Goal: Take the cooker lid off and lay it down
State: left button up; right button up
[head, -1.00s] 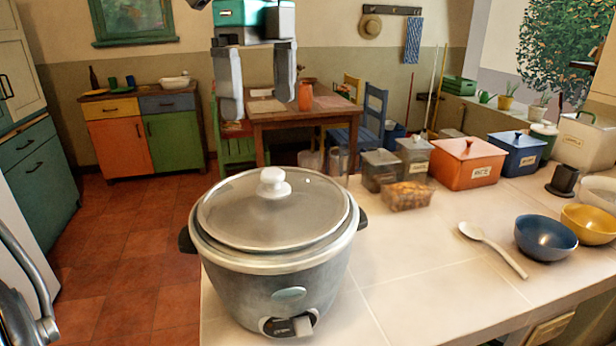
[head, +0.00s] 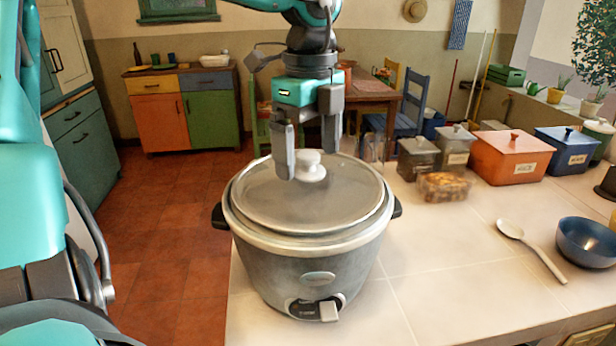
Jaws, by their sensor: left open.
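The grey rice cooker (head: 310,275) stands upright near the left end of the tiled counter. Its glass lid (head: 345,205) with a metal rim sits on top, and a white knob (head: 309,165) stands at its middle. My left gripper (head: 308,164) is open and points down at the knob. One finger is left of the knob and the other is to its right, slightly behind. I cannot tell whether either finger touches it. My right gripper is not in view.
The counter (head: 440,290) is bare just right of the cooker. A white spoon (head: 530,248) and a blue bowl (head: 588,243) lie farther right.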

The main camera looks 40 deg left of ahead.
pick_arm(q)
jog(key=shift+f, duration=0.7)
jog(key=shift+c, duration=0.5)
jog(key=shift+s+f, duration=0.1)
grip_shut()
